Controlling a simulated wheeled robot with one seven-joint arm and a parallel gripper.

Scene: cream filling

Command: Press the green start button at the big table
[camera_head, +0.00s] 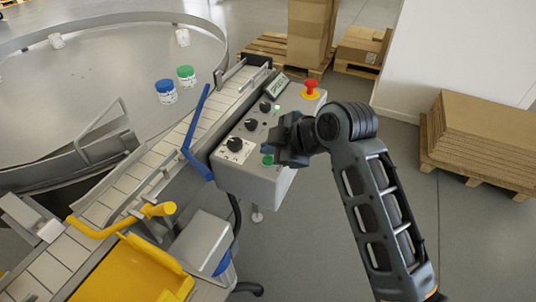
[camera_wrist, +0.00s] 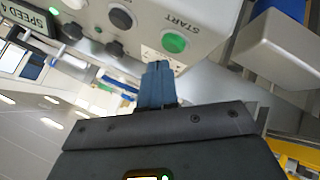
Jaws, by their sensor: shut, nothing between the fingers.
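The green start button (camera_wrist: 174,42) sits on the light grey control box, with the label START beside it in the wrist view. In the head view the green button (camera_head: 267,160) shows just left of my gripper (camera_head: 280,150), near the box's lower edge. My gripper's blue fingers (camera_wrist: 157,82) are shut and empty. Their tips lie just below and left of the button in the wrist view. I cannot tell whether they touch the box. The control box (camera_head: 235,178) stands beside the conveyor next to the big round table (camera_head: 90,75).
The box also carries several black knobs (camera_head: 235,144), a speed display (camera_head: 277,86) and a red emergency knob (camera_head: 311,88). A blue-lidded jar (camera_head: 166,92) and a green-lidded jar (camera_head: 186,77) stand on the round table. Stacked cardboard (camera_head: 485,140) is at right; the floor between is clear.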

